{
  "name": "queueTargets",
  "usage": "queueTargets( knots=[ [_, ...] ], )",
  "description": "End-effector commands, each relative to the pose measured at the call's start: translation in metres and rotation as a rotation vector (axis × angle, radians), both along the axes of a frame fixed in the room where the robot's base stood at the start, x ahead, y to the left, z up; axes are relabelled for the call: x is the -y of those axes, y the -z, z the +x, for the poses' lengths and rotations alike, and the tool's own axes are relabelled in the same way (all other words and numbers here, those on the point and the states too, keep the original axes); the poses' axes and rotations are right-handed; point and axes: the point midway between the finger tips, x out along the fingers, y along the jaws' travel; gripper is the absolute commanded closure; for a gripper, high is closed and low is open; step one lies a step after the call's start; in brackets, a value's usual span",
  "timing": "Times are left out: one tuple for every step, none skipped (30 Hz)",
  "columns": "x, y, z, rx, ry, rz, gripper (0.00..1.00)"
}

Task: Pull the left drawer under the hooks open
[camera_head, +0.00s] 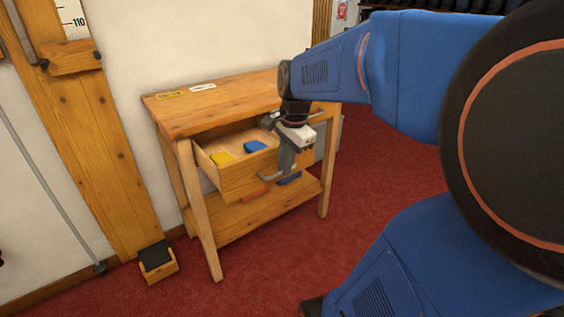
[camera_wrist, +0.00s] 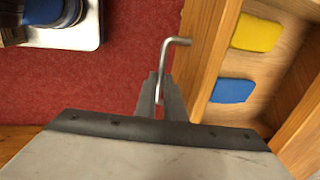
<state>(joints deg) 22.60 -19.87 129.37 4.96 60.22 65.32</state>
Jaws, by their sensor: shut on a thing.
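The left drawer (camera_head: 238,182) of the wooden bench stands pulled out, with its inside showing. A yellow piece (camera_head: 222,159) and a blue piece (camera_head: 255,146) lie in it; both also show in the wrist view, yellow (camera_wrist: 256,33) and blue (camera_wrist: 232,91). My gripper (camera_head: 284,163) is at the drawer's front, shut on its grey bar handle (camera_head: 266,177). In the wrist view the handle (camera_wrist: 176,41) passes between the fingers (camera_wrist: 160,92) of my gripper. My arm hides the bench's right part. I cannot make out the hooks.
The bench top (camera_head: 215,108) carries a yellow and a white label. An orange item (camera_head: 256,193) and a blue item (camera_head: 291,178) are low by the bench's lower shelf (camera_head: 240,217). Red carpet (camera_head: 385,175) lies clear in front.

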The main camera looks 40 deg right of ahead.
Motion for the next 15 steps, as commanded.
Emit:
queueTargets(
  knots=[
    [0.0000,-0.0005,0.0001,0.001,0.000,0.000,1.00],
    [0.0001,-0.0005,0.0001,0.001,0.000,0.000,1.00],
    [0.0001,-0.0005,0.0002,0.001,0.000,0.000,1.00],
    [0.0001,-0.0005,0.0002,0.001,0.000,0.000,1.00],
    [0.0001,-0.0005,0.0002,0.001,0.000,0.000,1.00],
    [0.0001,-0.0006,0.0003,0.001,0.000,0.000,1.00],
    [0.0001,-0.0007,0.0003,0.001,0.000,-0.001,1.00],
    [0.0001,-0.0006,0.0003,0.001,0.000,0.000,0.86],
    [0.0001,-0.0006,0.0004,0.001,0.000,0.000,0.83],
    [0.0001,-0.0006,0.0003,0.001,0.000,0.000,0.83],
    [0.0001,-0.0006,0.0003,0.001,0.000,0.000,0.83],
    [0.0001,-0.0005,0.0003,0.001,0.000,0.000,0.83],
    [0.0001,-0.0005,0.0003,0.001,0.000,0.000,0.83],
    [0.0001,-0.0005,0.0003,0.001,0.000,0.000,0.83],
    [0.0001,-0.0004,0.0003,0.001,0.000,0.000,0.83]
  ],
)
